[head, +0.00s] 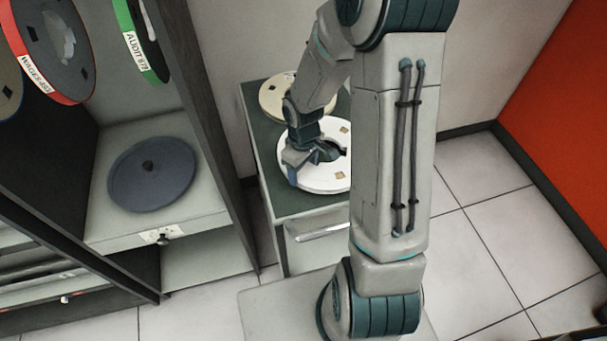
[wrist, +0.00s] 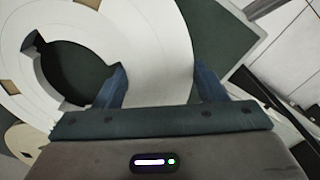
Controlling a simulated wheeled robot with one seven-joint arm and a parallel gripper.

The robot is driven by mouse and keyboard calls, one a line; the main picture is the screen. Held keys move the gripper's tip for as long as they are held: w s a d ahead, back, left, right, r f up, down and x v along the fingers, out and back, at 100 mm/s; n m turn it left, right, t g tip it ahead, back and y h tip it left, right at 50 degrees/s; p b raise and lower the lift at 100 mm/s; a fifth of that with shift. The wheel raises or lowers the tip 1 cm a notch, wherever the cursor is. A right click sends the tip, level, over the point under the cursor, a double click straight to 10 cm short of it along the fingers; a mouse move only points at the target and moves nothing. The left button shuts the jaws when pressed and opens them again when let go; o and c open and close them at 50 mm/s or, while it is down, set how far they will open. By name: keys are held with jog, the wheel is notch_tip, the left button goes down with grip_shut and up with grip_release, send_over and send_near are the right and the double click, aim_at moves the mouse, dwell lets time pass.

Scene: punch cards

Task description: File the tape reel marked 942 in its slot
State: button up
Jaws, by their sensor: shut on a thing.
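A white tape reel (head: 314,180) lies flat on the dark green top of a low cabinet (head: 310,203), partly hidden by my arm. No number on it can be read. My gripper (head: 308,164) is shut on the rim band of the white reel, between the outer edge and the central hole. In the wrist view, the white reel (wrist: 160,60) passes between the two blue fingers of my gripper (wrist: 162,85). The shelf unit (head: 215,221) at the left holds other reels; no slot marked 942 can be made out.
A cream reel (head: 270,97) lies behind the white one. A red-rimmed WAGES reel (head: 60,45) and a green-rimmed AUDIT reel (head: 140,45) hang in the shelf unit above a dark grey disc (head: 150,180).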

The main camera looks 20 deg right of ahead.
jog(key=shift+r+p, duration=1.1)
jog(key=shift+r, duration=0.5)
notch_tip(320, 180, up, 13)
jog(key=p, duration=0.7)
jog(key=shift+p, duration=0.4)
jog(key=shift+f, duration=0.15)
